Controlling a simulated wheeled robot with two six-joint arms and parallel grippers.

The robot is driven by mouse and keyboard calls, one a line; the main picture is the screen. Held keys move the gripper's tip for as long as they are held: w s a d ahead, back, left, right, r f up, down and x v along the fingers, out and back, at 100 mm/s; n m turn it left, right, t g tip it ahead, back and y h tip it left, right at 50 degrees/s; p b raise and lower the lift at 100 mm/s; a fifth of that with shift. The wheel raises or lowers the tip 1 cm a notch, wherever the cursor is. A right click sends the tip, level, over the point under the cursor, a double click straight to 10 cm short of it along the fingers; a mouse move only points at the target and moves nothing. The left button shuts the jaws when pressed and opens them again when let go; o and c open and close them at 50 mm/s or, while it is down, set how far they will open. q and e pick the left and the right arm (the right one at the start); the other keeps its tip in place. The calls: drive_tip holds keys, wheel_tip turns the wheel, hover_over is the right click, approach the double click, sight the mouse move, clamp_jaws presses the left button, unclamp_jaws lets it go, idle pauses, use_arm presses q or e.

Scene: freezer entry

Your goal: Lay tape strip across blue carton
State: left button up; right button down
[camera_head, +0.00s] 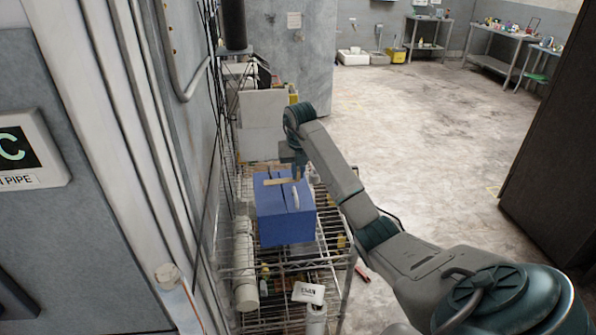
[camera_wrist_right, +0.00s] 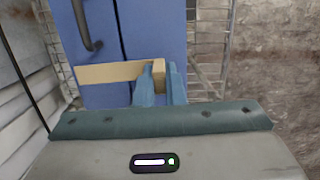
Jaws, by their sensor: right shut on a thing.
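The blue carton (camera_head: 285,226) sits on the top of a wire rack in the head view. A seam runs along its top, with a pale handle-like piece beside it. It also fills the upper middle of the right wrist view (camera_wrist_right: 155,35). The tan tape strip (camera_head: 275,182) extends left from my right gripper (camera_head: 297,172), over the far part of the carton's top. In the wrist view my right gripper (camera_wrist_right: 158,83) is shut on the right end of the strip (camera_wrist_right: 108,73), which crosses in front of the seam. I cannot tell whether strip and carton touch. My left gripper is not in view.
The wire rack (camera_head: 300,258) stands close to the grey wall at left. A white panel (camera_head: 262,125) stands behind the carton, and pale rolls (camera_head: 244,265) lie left of it. Lower shelves hold small goods. The floor (camera_head: 430,130) to the right is clear.

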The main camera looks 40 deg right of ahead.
drive_tip(key=shift+f+b, duration=0.65)
drive_tip(key=shift+f, duration=0.85)
drive_tip(key=c, duration=1.4)
unclamp_jaws()
drive_tip(key=shift+c, duration=0.2)
